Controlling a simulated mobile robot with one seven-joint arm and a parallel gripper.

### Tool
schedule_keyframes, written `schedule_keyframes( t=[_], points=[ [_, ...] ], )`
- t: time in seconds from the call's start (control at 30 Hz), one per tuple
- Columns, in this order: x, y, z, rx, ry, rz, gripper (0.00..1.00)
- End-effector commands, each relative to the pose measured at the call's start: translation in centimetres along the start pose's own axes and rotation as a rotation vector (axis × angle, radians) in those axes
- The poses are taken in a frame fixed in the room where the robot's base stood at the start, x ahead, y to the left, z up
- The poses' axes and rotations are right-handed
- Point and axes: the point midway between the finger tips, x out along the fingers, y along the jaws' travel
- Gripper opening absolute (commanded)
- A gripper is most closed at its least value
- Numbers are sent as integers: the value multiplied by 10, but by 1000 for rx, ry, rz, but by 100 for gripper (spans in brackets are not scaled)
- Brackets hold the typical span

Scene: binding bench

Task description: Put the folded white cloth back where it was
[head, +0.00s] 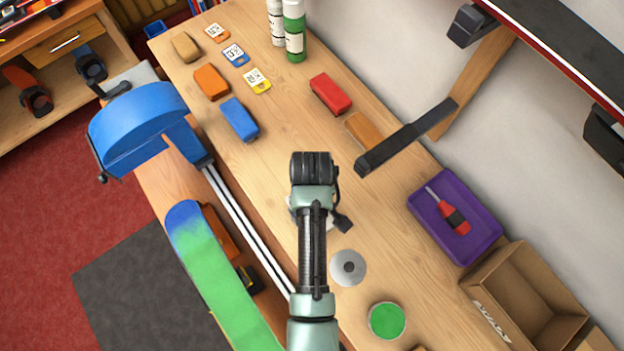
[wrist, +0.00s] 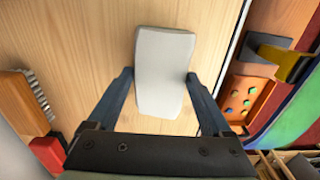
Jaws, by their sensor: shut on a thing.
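The folded white cloth (wrist: 165,50) is a pale, smooth-edged pad in the wrist view. My gripper (wrist: 159,78) is shut on it, with one dark finger against each long side. The cloth reaches out past the fingertips over bare wood. In the head view my own arm hides nearly all of the cloth and gripper; only a small pale patch shows beside the wrist. I cannot tell whether the cloth touches the bench (head: 290,120) or hangs just above it.
A grey disc (head: 348,267) and a green-topped tin (head: 386,320) lie near my arm. A purple tray (head: 480,235) with a red screwdriver (head: 450,212) and a cardboard box (head: 540,312) stand to the right. Several coloured blocks and tags lie farther up.

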Motion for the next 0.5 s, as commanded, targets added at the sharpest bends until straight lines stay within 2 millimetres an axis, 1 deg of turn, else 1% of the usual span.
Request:
schedule_keyframes(
  t=[0.1,0.17,0.5],
  points=[
    [15,0,0,1,-1,-1,39],
    [19,0,0,1,-1,-1,39],
    [23,0,0,0,1,0,39]
  ],
)
